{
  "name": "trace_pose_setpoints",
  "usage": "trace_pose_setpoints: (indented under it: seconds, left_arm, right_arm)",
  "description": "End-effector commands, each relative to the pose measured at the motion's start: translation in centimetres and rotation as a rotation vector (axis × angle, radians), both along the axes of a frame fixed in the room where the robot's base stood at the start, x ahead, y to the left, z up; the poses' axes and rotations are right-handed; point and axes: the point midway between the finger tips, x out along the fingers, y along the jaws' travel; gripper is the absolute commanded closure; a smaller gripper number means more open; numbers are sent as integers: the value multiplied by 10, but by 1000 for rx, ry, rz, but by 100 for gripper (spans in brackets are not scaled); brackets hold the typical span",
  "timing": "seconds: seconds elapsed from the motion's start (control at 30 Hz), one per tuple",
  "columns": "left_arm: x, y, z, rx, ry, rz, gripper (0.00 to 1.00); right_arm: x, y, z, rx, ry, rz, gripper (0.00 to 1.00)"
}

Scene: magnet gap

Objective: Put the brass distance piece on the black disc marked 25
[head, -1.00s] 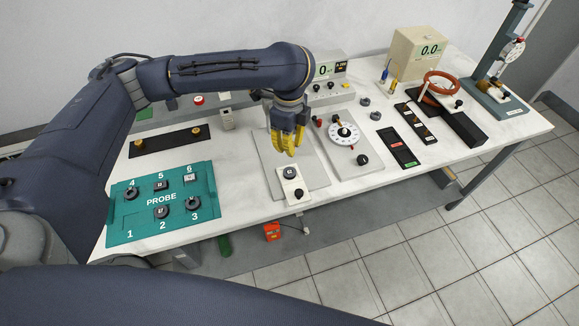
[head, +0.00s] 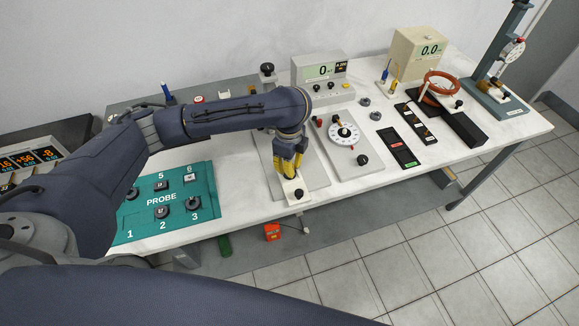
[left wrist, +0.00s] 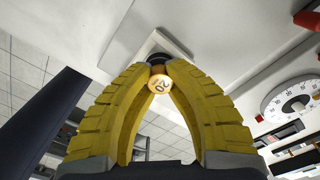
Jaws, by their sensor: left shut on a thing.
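My left gripper (head: 287,172) points down over a small white block (head: 301,201) near the front edge of the bench. In the left wrist view its yellow fingers (left wrist: 160,70) are shut on a small round brass piece (left wrist: 159,83), whose face carries a marking that looks like 20. A black round part (left wrist: 150,55) shows just beyond the brass piece, on the white block; I cannot tell whether they touch or read any number on it. My right gripper is not in view.
A teal PROBE board (head: 150,228) with several dark round pieces lies to the left. A grey plate with a white dial (head: 343,133) stands close on the right. Black trays (head: 398,148) lie farther right. The bench's front edge is close below the block.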

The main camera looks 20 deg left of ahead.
Motion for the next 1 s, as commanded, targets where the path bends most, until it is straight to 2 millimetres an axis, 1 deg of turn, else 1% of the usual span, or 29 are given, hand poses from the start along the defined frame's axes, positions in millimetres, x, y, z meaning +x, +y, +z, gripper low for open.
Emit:
trace_pose_setpoints:
  seconds: [0.1, 0.5, 0.53, 0.7, 1.0]
  left_arm:
    - [0, 0, -4, 0, 0, -1, 100]
    - [0, 0, -7, 1, 0, -1, 100]
    - [0, 0, -7, 1, 0, -1, 83]
    - [0, 0, -7, 1, 0, -1, 64]
    - [0, 0, -5, 0, -1, -1, 64]
  right_arm:
    - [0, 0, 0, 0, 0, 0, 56]
    - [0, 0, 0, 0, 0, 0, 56]
    - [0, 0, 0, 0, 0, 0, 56]
    - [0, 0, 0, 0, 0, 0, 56]
    - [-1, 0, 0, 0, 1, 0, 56]
